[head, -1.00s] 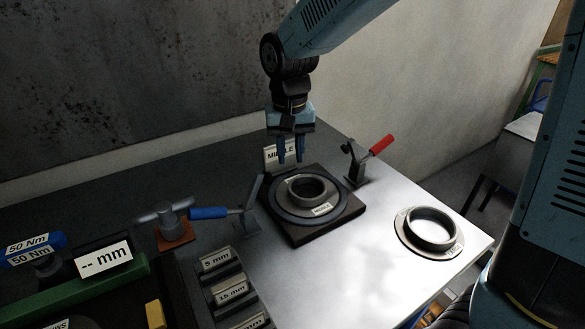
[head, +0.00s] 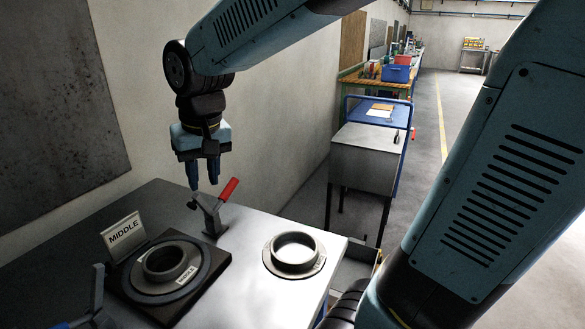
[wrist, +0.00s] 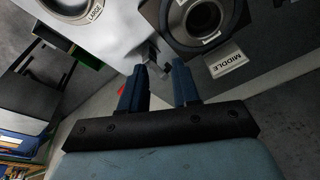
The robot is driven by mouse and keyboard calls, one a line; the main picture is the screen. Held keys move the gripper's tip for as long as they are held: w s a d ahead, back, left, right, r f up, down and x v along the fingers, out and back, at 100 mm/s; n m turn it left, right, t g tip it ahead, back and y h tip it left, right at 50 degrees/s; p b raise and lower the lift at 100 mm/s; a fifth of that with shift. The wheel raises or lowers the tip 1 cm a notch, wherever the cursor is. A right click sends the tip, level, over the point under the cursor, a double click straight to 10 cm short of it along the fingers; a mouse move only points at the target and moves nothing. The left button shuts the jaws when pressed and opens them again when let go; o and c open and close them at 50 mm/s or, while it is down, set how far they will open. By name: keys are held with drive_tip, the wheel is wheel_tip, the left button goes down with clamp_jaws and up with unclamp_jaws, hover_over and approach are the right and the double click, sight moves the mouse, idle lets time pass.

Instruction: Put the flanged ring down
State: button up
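A grey flanged ring (head: 166,262) with a "MIDDLE" label sits on a dark square fixture (head: 204,274) at the lower left of the head view. It also shows at the top of the wrist view (wrist: 186,38). A second flanged ring (head: 296,254), labelled "LARGE" in the wrist view (wrist: 88,14), lies flat on the bare metal tabletop to the right. My gripper (head: 204,182) hangs above the red-handled clamp, apart from both rings. In the wrist view its two blue fingers (wrist: 159,84) are spread with nothing between them.
A toggle clamp with a red handle (head: 228,189) stands behind the fixture, below my gripper. A "MIDDLE" sign (head: 123,233) stands at the fixture's back left. A grey cabinet (head: 364,165) and blue trolley are beyond the table. Tabletop around the large ring is clear.

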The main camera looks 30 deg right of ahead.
drive_tip(key=s+d+r+m+t, duration=0.1)
drive_tip(key=s+d+r+t, duration=0.1)
drive_tip(key=s+d, duration=0.8)
drive_tip(key=d+t, duration=0.1)
drive_tip(key=d, duration=0.3)
drive_tip(key=shift+d+r+m+h, duration=0.15)
drive_tip(key=shift+r+m+h, duration=0.15)
drive_tip(key=shift+h, duration=0.1)
drive_tip(key=shift+s, duration=0.25)
